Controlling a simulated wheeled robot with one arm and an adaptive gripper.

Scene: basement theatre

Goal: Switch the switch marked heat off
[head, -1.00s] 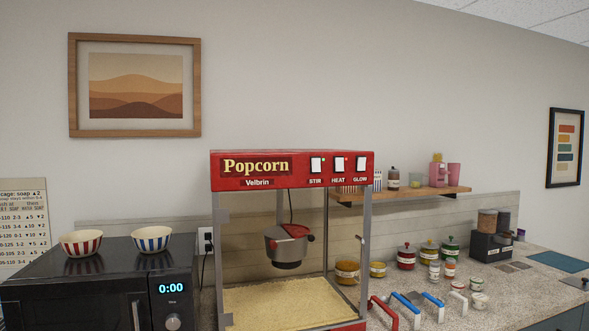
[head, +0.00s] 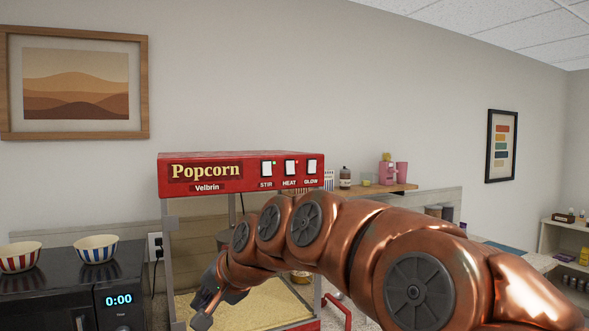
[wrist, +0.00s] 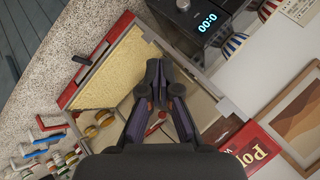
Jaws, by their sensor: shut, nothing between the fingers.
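The red popcorn machine (head: 213,185) stands on the counter, with three white switches on its top panel. The switch marked HEAT (head: 291,168) is the middle one, between STIR (head: 267,169) and GLOW (head: 311,167). A small green light shows beside STIR and a small reddish one beside HEAT. My gripper (head: 207,308) is shut and empty, low in front of the machine's case, well below and left of the HEAT switch. In the wrist view the shut fingers (wrist: 154,75) show against the case, and part of the red sign (wrist: 258,148) shows, but no switches.
A black microwave (head: 60,290) with two striped bowls (head: 97,249) on top stands at the left. Coloured-handled scoops and jars (wrist: 45,140) are on the counter. The wall above the machine is clear.

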